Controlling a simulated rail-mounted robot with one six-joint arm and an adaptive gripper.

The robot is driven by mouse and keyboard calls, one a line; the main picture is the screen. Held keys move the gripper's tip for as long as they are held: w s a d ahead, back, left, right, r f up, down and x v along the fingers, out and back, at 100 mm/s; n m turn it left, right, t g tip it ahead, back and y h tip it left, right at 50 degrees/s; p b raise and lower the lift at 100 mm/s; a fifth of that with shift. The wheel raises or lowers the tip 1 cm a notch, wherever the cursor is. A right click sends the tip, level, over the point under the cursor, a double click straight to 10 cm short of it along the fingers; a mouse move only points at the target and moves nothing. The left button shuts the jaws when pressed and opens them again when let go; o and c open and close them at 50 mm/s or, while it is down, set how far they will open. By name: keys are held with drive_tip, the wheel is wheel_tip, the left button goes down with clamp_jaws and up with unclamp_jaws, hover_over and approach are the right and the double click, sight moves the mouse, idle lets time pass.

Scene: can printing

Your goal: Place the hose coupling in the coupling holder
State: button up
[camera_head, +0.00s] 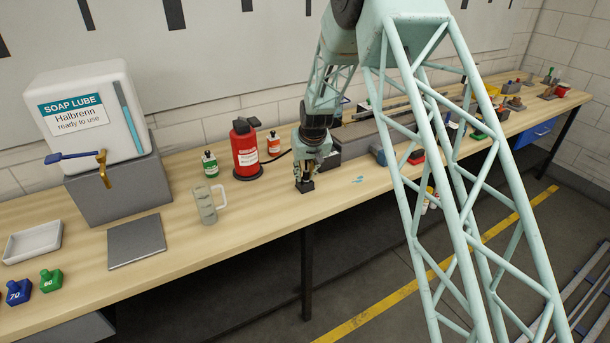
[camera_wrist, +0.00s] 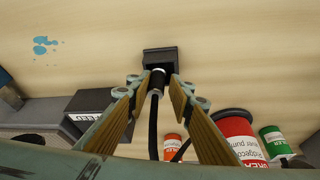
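The hose coupling (camera_wrist: 157,80), a small dark and silver cylinder, shows in the wrist view with its end at a square black block, the coupling holder (camera_wrist: 160,56). I cannot tell how deep it sits in the block. A black hose (camera_wrist: 153,128) runs from the coupling. My gripper (camera_wrist: 158,78) has a finger on each side of the coupling, with narrow gaps, and looks open. In the head view my gripper (camera_head: 305,170) points down just above the black holder (camera_head: 305,187) on the bench, and the coupling is hard to make out there.
A red pump canister (camera_head: 245,150), a green bottle (camera_head: 210,164) and an orange bottle (camera_head: 273,143) stand left of my gripper. A clear mug (camera_head: 206,203) is nearer the front edge. A blue spill (camera_head: 358,180) marks the bench to the right.

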drive_tip(key=shift+o, duration=0.6)
drive_tip(key=shift+r, duration=0.1)
drive_tip(key=shift+r+p, duration=0.6)
drive_tip(key=v, duration=1.1)
drive_tip(key=shift+r, duration=0.35)
drive_tip(key=shift+s, duration=0.15)
drive_tip(key=shift+d+r, duration=0.1)
